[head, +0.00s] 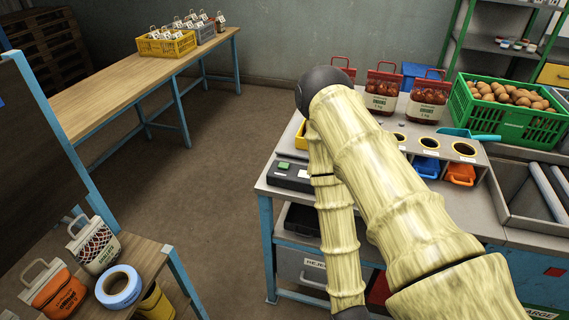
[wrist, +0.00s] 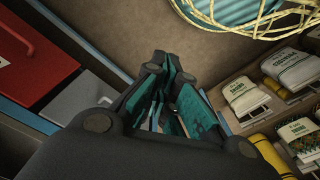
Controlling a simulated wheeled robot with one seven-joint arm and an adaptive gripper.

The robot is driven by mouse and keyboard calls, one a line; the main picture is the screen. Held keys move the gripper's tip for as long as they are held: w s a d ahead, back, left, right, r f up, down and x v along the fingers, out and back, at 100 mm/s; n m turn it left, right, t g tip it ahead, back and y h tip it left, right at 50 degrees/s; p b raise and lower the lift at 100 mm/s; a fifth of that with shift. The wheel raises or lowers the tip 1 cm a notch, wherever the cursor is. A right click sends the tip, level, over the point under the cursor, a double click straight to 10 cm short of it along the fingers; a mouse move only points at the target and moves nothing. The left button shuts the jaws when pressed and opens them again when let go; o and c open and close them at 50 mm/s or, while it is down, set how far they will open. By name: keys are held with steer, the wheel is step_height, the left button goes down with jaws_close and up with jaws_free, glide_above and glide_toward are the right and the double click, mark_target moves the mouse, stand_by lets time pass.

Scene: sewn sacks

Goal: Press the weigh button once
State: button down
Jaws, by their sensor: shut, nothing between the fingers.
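My gripper (wrist: 168,80) shows in the wrist view with dark fingers and teal pads, shut and empty. In the head view my arm hides the gripper and part of the bench. The button does not show in the wrist view, so I see no contact with it.
A wooden table (head: 120,85) is at left. The wrist view shows a red drawer front (wrist: 35,60), a shelf of packed sacks (wrist: 247,97) and a netted teal round thing (wrist: 235,12).

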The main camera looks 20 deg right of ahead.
steer(key=w+a+r+m+t+p, duration=0.1)
steer(key=w+r+m+p, duration=0.1)
steer(key=w+r+m, duration=0.35)
steer(key=w+a+r+m+t+y+p, duration=0.1)
steer(key=w+r+m, duration=0.1)
steer(key=w+m, duration=0.7)
steer(key=w+a+r+m+t+p, duration=0.15)
steer(key=w+r+m, duration=0.25)
steer(key=w, duration=0.7)
steer(key=w+r+m+p, duration=0.1)
steer(key=w+r+m, duration=0.2)
steer(key=w+r, duration=0.1)
steer(key=w+r+m+t+y, duration=0.1)
steer(key=w+r+m, duration=0.3)
steer(key=w+r, duration=0.1)
steer(key=w+r+m+y+p, duration=0.1)
steer(key=w+r+m, duration=0.3)
steer(key=w+r, duration=0.1)
steer(key=shift+w+d+r+t+p, duration=0.25)
steer(key=shift+d+r+p, duration=0.1)
steer(key=shift+r, duration=0.1)
step_height(320, 180, up, 14)
steer(key=m+t+y, duration=0.2)
steer(key=m+t, duration=0.1)
steer(key=m, duration=0.5)
glide_above(286, 163)
steer(key=shift+f, duration=0.15)
step_height(286, 163, down, 9)
steer(key=b, duration=0.7)
